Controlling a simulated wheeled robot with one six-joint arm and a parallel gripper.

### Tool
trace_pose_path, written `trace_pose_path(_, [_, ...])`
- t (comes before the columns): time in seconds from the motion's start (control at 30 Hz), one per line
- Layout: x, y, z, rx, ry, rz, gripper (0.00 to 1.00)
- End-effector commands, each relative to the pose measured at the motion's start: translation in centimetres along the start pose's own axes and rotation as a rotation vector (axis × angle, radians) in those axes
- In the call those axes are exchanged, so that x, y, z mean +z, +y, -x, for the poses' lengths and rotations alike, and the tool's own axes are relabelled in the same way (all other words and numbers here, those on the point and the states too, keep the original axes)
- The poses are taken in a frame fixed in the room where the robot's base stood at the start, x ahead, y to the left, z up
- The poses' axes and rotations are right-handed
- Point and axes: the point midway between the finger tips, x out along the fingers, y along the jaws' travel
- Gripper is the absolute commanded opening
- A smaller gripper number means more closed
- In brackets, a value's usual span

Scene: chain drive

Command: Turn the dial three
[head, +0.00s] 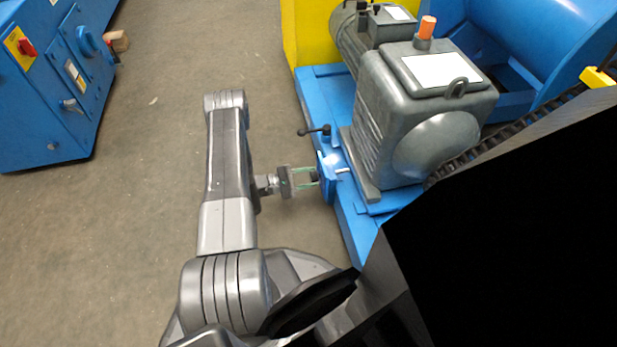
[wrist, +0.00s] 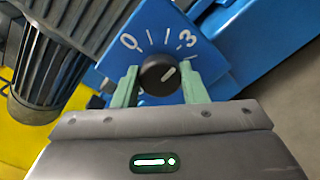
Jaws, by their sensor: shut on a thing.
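The dial (wrist: 158,75) is a round black knob with a white pointer line, on a blue plate (wrist: 108,62) marked 0, two strokes and 3. Its pointer slants up and to the right, on the side of the 3; I cannot tell whether it lines up with it exactly. My gripper (wrist: 160,84) has its two pale green fingers on either side of the knob, shut on it. In the head view my gripper (head: 306,178) reaches right to the small blue plate (head: 327,180) on the machine's side; the knob is mostly hidden there.
A grey motor housing (head: 430,120) stands on the blue base beside the plate. A black-knobbed lever (head: 315,131) sticks out just above my gripper. A blue cabinet (head: 45,95) stands at the upper left. The floor (head: 150,180) between is clear.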

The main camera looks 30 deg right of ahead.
Motion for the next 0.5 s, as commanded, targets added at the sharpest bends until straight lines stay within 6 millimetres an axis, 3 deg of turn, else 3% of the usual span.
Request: trace_pose_path(0.5, [-0.03,-0.07,0.05,0.000,0.001,-0.033,0.16])
